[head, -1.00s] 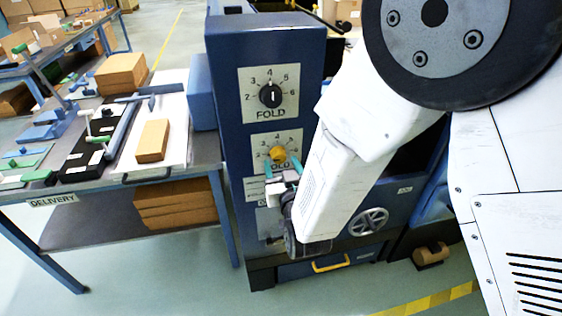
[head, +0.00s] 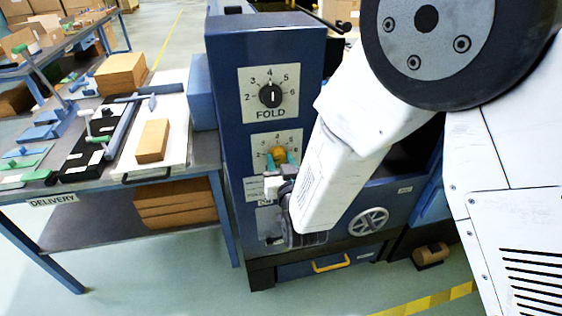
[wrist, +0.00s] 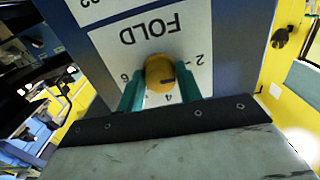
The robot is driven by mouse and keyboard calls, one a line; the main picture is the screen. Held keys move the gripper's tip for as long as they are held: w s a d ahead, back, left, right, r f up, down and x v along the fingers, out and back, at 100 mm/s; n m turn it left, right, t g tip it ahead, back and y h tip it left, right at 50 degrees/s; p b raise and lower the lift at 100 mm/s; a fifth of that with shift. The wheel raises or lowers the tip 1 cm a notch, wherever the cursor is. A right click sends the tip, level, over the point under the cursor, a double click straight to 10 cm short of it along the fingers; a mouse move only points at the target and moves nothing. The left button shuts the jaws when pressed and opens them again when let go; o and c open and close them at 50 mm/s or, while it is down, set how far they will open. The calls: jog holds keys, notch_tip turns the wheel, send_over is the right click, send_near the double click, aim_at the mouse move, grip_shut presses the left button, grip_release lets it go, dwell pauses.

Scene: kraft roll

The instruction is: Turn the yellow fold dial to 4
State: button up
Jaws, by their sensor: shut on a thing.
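The yellow fold dial (head: 278,153) is on the lower white plate (head: 290,138) of the blue machine's front. It also shows in the wrist view (wrist: 158,68), where the plate appears upside down, with FOLD above the dial and 4 below it. A dark mark on the dial lies on its right side there, on the side of the 2; the exact number is unclear. My gripper (head: 279,161) has a teal finger on either side of the dial and is shut on it; it also shows in the wrist view (wrist: 160,88).
A black fold dial (head: 270,95) on its own plate sits above the yellow one. A handwheel (head: 369,222) and a drawer with a yellow handle (head: 331,263) are lower on the machine. The delivery table (head: 92,187) stands close on the left.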

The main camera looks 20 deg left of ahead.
jog(key=shift+m, duration=0.3)
jog(key=m, duration=0.3)
jog(key=shift+m, duration=0.4)
jog(key=m, duration=0.4)
jog(key=shift+r+m, duration=0.1)
jog(key=shift+m, duration=0.2)
jog(key=m, duration=0.4)
jog(key=shift+a, duration=0.1)
jog(key=shift+r+m, duration=0.1)
jog(key=shift+m, duration=2.1)
jog(key=shift+w, duration=0.1)
jog(key=o, duration=1)
